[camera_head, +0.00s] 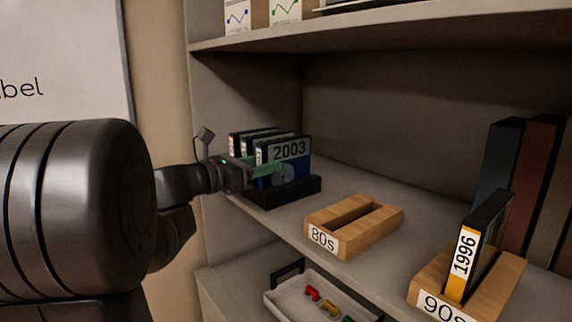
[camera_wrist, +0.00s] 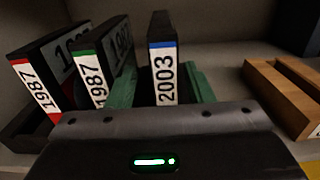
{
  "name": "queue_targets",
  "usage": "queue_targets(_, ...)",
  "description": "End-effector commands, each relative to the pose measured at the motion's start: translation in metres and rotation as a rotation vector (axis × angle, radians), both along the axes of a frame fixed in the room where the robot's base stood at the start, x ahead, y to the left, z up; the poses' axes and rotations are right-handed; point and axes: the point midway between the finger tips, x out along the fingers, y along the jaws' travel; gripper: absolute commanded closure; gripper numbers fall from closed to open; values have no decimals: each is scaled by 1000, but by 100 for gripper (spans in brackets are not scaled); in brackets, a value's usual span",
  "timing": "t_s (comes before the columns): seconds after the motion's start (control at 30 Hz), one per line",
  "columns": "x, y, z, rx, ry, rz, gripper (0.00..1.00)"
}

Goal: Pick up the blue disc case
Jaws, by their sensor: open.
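The blue disc case (camera_head: 296,150), labelled 2003, stands upright in a black rack (camera_head: 295,191) on the shelf. In the wrist view the blue disc case (camera_wrist: 163,75) shows its spine with a blue band. My gripper (camera_head: 264,167) is at the rack, with one green finger in front of the case's face. In the wrist view my gripper (camera_wrist: 160,88) is open, with a green finger on each side of the case. I cannot tell whether either finger touches it. The fingertips are partly hidden.
Red-banded (camera_wrist: 40,90) and green-banded (camera_wrist: 92,78) 1987 cases stand left of the blue one, the green-banded close to my left finger. An empty wooden 80s holder (camera_head: 340,240) is to the right. A 90s holder (camera_head: 428,276) holds a 1996 case (camera_head: 470,255).

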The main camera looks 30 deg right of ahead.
Motion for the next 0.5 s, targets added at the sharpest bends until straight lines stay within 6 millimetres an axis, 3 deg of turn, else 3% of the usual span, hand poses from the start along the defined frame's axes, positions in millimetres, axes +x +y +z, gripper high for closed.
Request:
queue_targets(0.3, -3, -40, 3, 1, 2, -4, 53)
queue_targets(0.5, -2, -46, 2, 1, 1, -2, 53)
